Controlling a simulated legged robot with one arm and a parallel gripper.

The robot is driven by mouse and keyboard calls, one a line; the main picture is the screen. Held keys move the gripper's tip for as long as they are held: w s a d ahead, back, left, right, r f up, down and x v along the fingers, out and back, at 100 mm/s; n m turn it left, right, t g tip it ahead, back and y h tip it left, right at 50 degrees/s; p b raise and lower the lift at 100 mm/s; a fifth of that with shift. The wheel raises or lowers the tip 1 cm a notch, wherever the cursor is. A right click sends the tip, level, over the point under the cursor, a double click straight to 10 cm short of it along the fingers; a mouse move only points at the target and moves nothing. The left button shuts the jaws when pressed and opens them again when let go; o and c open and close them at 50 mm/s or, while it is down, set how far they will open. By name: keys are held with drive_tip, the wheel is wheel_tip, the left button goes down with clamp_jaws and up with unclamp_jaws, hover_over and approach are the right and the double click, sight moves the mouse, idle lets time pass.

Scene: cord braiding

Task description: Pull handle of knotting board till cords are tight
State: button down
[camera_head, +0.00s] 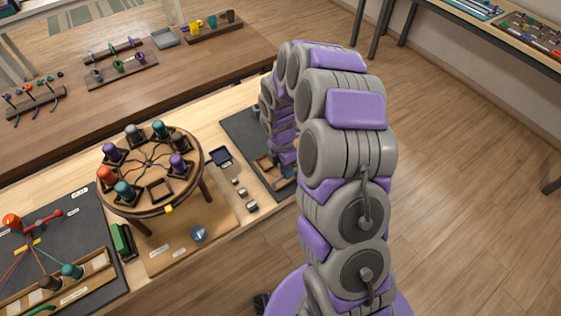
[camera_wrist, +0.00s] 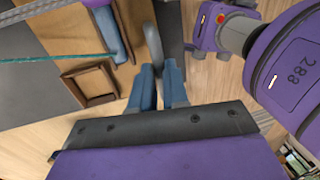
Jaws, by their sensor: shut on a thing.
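In the wrist view my gripper (camera_wrist: 158,88) has its two blue-grey fingers close together, shut on a slim grey bar (camera_wrist: 153,45) that looks like the handle of the knotting board. The grip point is partly hidden by the fingers. A grey board surface (camera_wrist: 30,75) lies at left, with a thin teal cord (camera_wrist: 50,62) running across it. In the head view a dark board (camera_head: 238,125) lies under my arm at the table's right end; my gripper is hidden there behind the arm. I cannot tell how tight the cords are.
A small wooden tray (camera_wrist: 90,85) and a blue piece (camera_wrist: 110,38) sit left of the fingers. In the head view a round braiding stand (camera_head: 150,205) with several bobbins stands left of my arm. Another dark board (camera_head: 85,215) with cords lies further left. Open floor (camera_head: 450,150) is at right.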

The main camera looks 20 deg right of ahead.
drive_tip(key=shift+s, duration=0.15)
drive_tip(key=c, duration=1.1)
unclamp_jaws()
drive_tip(key=shift+d, duration=0.1)
drive_tip(key=w+r+p, duration=0.1)
drive_tip(key=r, duration=0.4)
drive_tip(key=w+r+p, duration=0.1)
drive_tip(key=r, duration=0.5)
drive_tip(key=w+a+r+p, duration=0.1)
drive_tip(key=r, duration=0.5)
drive_tip(key=shift+w+a+p, duration=0.1)
drive_tip(key=shift+w+p, duration=0.05)
drive_tip(key=shift+p, duration=0.15)
